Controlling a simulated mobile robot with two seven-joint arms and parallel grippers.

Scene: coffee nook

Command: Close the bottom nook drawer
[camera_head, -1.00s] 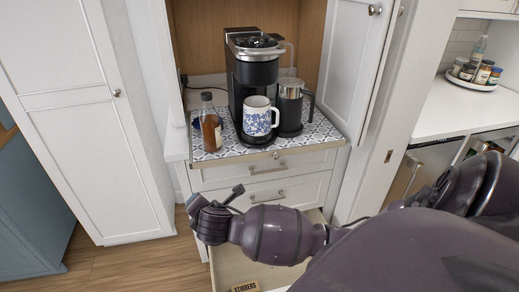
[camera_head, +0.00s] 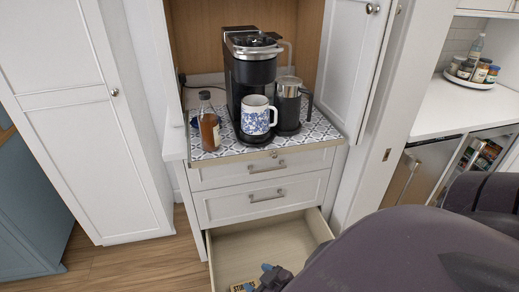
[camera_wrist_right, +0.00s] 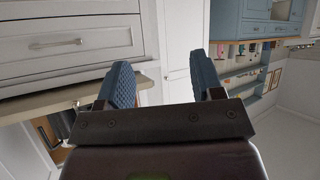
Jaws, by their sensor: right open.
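The bottom nook drawer (camera_head: 235,256) stands pulled out below two closed drawers in the head view. Its pale interior is visible, with a box labelled "stirrers" partly showing at the lower edge. Its front panel is out of the picture. My right gripper (camera_head: 270,277) is low at the bottom edge of the head view, over or in front of the open drawer; I cannot tell its exact height. In the right wrist view my right gripper (camera_wrist_right: 165,80) has its two blue fingers apart with nothing between them. My left gripper is not in view.
The middle drawer (camera_head: 225,208) is shut. Above it a patterned shelf holds a coffee maker (camera_head: 253,75), a blue-and-white mug (camera_head: 256,115), a bottle (camera_head: 209,125) and a metal pitcher (camera_head: 288,102). A white cabinet door (camera_head: 350,60) stands open at right. Wood floor is free at left.

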